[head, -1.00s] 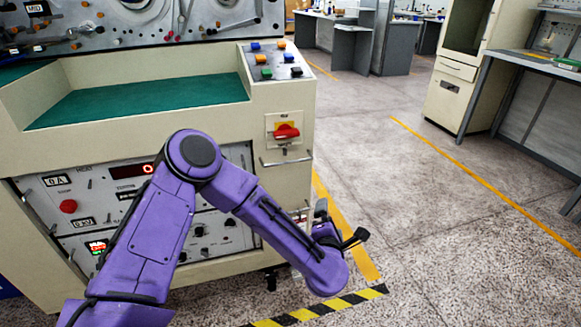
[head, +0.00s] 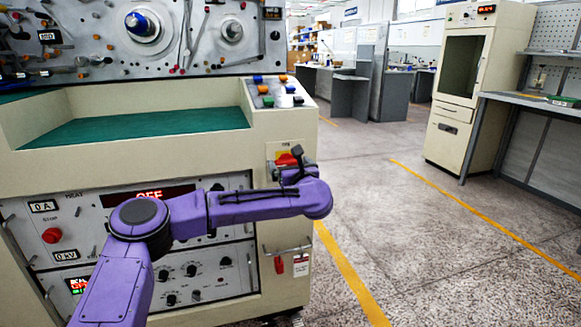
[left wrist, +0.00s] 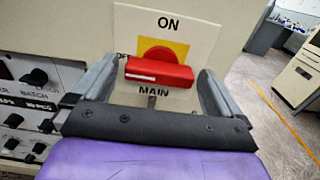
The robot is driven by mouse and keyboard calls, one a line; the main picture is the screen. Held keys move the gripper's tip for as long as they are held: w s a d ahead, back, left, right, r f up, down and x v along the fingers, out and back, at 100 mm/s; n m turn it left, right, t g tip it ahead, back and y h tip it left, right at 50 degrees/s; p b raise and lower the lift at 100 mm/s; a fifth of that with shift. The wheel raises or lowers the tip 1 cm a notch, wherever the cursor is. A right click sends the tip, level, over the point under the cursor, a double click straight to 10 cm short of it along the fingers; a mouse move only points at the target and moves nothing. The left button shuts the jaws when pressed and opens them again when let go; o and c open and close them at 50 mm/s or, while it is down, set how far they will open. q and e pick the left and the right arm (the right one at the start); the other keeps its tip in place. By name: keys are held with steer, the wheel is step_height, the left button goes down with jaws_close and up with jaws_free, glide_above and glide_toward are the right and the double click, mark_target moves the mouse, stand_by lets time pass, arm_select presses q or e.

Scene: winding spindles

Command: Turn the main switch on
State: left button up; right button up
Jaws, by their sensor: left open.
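The main switch (left wrist: 158,72) is a red bar handle on a yellow square. It lies horizontal, with its white mark toward the partly hidden OFF label at left. Its pale plate (left wrist: 188,28) reads ON above and MAIN below. In the head view the switch (head: 286,159) is partly hidden behind my left wrist. My left gripper (left wrist: 157,68) is open, with one finger on each side of the handle and visible gaps between. In the head view the left gripper (head: 297,164) is at the cabinet's front right. My right gripper is not seen.
Coloured buttons (head: 277,90) sit on the ledge above the switch. A handle (head: 288,248) with a hanging tag is below it. A control panel (head: 200,275) with knobs and a red stop button is at left. Open floor lies to the right.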

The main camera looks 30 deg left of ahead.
arm_select(q)
steer(key=c, duration=0.9)
